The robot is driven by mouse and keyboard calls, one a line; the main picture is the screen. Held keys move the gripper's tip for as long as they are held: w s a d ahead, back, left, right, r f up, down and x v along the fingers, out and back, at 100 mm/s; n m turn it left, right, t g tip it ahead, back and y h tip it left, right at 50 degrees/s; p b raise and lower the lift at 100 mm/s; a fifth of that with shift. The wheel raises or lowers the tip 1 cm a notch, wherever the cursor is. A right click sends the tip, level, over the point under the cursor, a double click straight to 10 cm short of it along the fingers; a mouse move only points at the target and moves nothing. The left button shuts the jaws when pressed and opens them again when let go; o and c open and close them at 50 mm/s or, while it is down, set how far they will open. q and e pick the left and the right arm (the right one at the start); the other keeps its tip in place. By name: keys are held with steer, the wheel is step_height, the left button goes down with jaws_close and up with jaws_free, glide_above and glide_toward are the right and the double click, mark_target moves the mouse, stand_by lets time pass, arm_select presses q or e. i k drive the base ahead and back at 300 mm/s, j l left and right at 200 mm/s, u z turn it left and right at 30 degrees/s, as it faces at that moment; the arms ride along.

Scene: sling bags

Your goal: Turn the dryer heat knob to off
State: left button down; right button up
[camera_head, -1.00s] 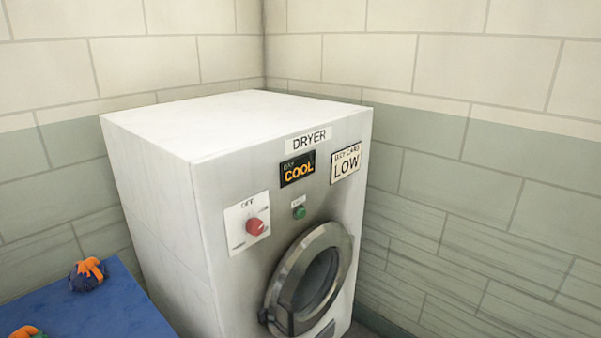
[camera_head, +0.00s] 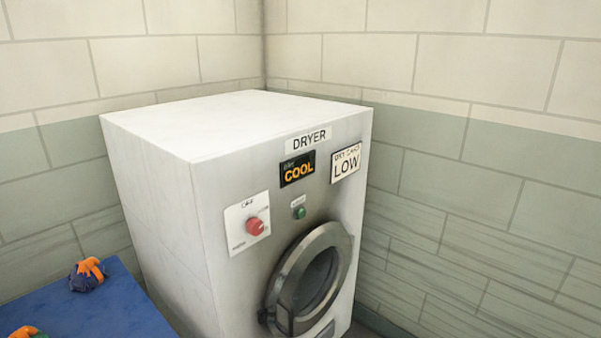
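The white dryer (camera_head: 155,200) stands in the corner, with a label reading DRYER on its grey front. The red heat knob (camera_head: 255,227) sits on a white plate (camera_head: 236,241) on the left of the front panel. The plate has the word OFF at the top and small marks around it that are too blurred to read. Which mark the knob points at cannot be told. A dark display (camera_head: 298,169) above reads COOL in orange. Neither of my grippers is in view.
A green button (camera_head: 300,213) is right of the knob. A card (camera_head: 346,163) reads LOW. The round door (camera_head: 278,282) is shut below. A blue surface (camera_head: 105,310) at lower left bears blue-and-orange bundles (camera_head: 87,274). Tiled walls close in behind and on the right.

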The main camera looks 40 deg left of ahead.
mark_target(254, 227)
steer(key=u, duration=1.45)
